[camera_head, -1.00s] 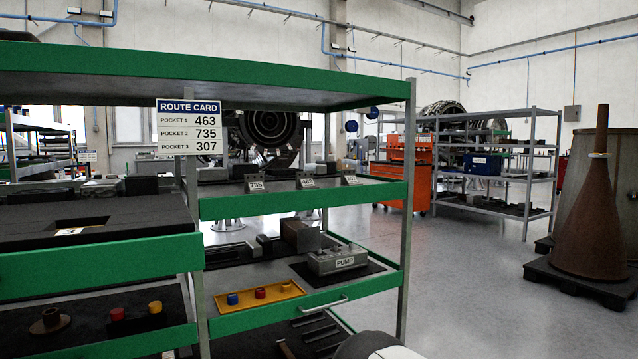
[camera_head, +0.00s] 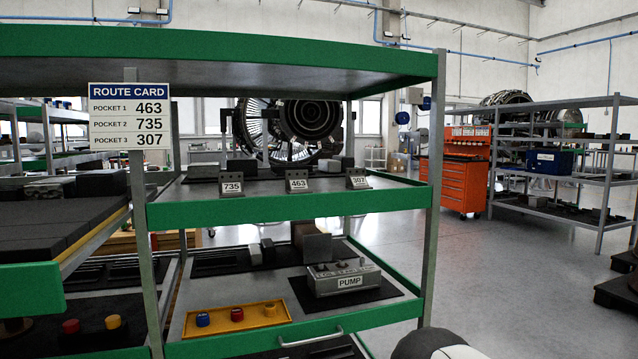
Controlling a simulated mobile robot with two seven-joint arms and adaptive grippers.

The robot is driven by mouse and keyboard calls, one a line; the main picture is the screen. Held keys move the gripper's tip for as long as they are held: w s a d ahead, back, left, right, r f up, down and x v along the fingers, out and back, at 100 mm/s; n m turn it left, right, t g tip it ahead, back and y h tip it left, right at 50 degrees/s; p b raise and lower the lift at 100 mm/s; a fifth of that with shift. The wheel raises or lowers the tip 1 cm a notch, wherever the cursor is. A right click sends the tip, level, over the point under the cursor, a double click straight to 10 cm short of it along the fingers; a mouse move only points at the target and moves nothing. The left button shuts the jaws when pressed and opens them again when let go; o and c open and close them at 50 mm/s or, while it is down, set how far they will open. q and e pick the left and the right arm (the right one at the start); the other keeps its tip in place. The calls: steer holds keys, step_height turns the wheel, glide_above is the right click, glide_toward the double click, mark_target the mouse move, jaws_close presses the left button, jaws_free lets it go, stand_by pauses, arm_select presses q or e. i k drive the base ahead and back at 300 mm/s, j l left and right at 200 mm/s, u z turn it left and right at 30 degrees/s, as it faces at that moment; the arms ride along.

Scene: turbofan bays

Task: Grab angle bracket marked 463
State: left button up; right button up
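The angle bracket marked 463 (camera_head: 298,183) stands on the green-edged middle shelf (camera_head: 290,207), between the bracket marked 735 (camera_head: 231,186) on its left and the bracket marked 307 (camera_head: 358,180) on its right. All three are small grey brackets with white number labels facing me. A route card (camera_head: 130,116) on the rack lists pocket 1 as 463, pocket 2 as 735 and pocket 3 as 307. Neither gripper is in view. A rounded white and dark form at the bottom edge appears to be part of my arm.
The upper green shelf (camera_head: 230,55) overhangs the brackets, and a grey post (camera_head: 433,200) stands at the right. Below are a pump box (camera_head: 345,277) and a yellow tray (camera_head: 237,318).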

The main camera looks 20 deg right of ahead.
mark_target(296, 181)
steer(key=i+l, duration=0.1)
steer(key=l, duration=0.3)
steer(key=i+l, duration=0.1)
steer(key=l, duration=0.25)
steer(key=i+l, duration=0.1)
steer(key=l, duration=0.65)
steer(key=i, duration=0.05)
